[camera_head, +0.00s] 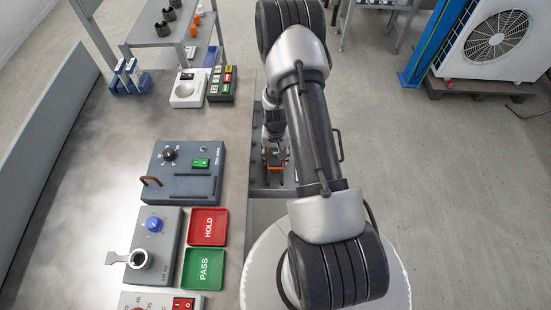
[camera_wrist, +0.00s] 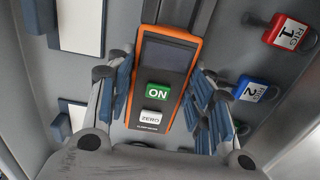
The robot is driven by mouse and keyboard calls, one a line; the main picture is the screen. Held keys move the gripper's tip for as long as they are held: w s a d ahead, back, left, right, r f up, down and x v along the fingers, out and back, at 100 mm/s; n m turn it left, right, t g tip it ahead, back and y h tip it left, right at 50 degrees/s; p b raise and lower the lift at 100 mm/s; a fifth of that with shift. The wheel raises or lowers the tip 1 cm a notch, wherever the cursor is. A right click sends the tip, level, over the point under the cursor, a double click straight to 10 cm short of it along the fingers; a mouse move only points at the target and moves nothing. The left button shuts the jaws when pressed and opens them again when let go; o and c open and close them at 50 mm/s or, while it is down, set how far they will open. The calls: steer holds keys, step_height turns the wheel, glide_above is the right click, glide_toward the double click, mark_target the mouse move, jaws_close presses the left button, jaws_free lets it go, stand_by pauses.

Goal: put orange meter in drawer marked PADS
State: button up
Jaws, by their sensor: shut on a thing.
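The orange meter (camera_wrist: 165,70) has a dark screen, a green ON button and a white ZERO button. In the wrist view it sits between the blue-padded fingers of my gripper (camera_wrist: 160,90), which is shut on it. In the head view the meter (camera_head: 276,168) shows small and partly hidden, with my gripper (camera_head: 273,152) beyond the right edge of the bench. The drawer marked PADS cannot be made out; no such lettering is readable. White blank-looking plates (camera_wrist: 80,26) show on the grey surface behind the meter.
A red RIG 1 tag (camera_wrist: 287,31) and a blue RIG 2 tag (camera_wrist: 252,89) are at the right of the wrist view. The bench (camera_head: 85,170) holds a grey test box (camera_head: 185,185), a red HOLD tray (camera_head: 224,239) and a green PASS tray (camera_head: 219,284). Open floor (camera_head: 450,200) lies right.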

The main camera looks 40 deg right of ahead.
steer(key=shift+f, duration=0.7)
steer(key=shift+f, duration=0.1)
steer(key=o, duration=1.2)
steer(key=shift+f, duration=0.1)
steer(key=shift+o, duration=0.2)
